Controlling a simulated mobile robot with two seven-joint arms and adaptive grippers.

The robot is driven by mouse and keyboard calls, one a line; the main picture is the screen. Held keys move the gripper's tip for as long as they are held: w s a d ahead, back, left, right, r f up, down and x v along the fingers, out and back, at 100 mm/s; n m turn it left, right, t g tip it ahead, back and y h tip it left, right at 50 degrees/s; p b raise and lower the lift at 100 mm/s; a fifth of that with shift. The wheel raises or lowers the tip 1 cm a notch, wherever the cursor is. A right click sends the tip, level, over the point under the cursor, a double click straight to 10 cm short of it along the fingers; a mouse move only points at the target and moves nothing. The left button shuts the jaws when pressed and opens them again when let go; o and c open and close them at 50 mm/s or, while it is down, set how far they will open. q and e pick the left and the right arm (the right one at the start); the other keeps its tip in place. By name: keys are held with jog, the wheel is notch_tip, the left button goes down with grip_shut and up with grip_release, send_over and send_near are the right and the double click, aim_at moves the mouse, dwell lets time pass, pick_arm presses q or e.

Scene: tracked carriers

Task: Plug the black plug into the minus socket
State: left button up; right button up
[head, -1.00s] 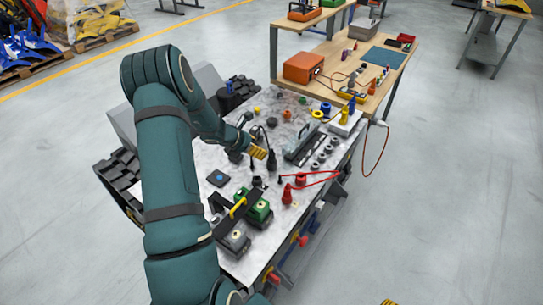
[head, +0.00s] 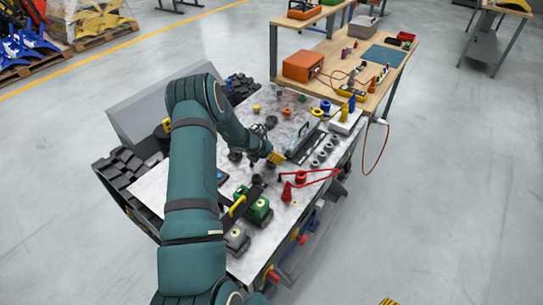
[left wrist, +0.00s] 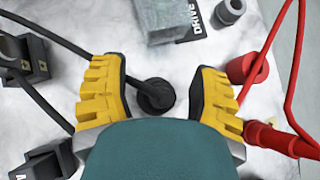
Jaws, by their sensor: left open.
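My left gripper (head: 274,158) has yellow ribbed fingertips and hangs low over the marbled top of the carrier. In the left wrist view my left gripper (left wrist: 155,97) is open, with one finger on each side of the black plug (left wrist: 156,97). The plug shows as a round black body, with a black cable running from it to the upper left behind a finger. There is a gap between the plug and each finger. In the head view the gripper hides the plug. I cannot tell which fitting is the minus socket.
A red plug (left wrist: 270,138) and a red ring-shaped fitting (left wrist: 245,68) lie right of the gripper. A grey block (left wrist: 172,18) labelled DRIVE is ahead. Black fittings (left wrist: 28,60) stand at left. Green (head: 258,210) and grey (head: 237,240) blocks stand near the front edge.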

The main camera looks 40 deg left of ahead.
pick_arm(q)
grip_shut()
jog(key=shift+r, duration=0.1)
notch_tip(320, 180, up, 10)
jog(key=shift+p, duration=0.7)
dwell(0.4)
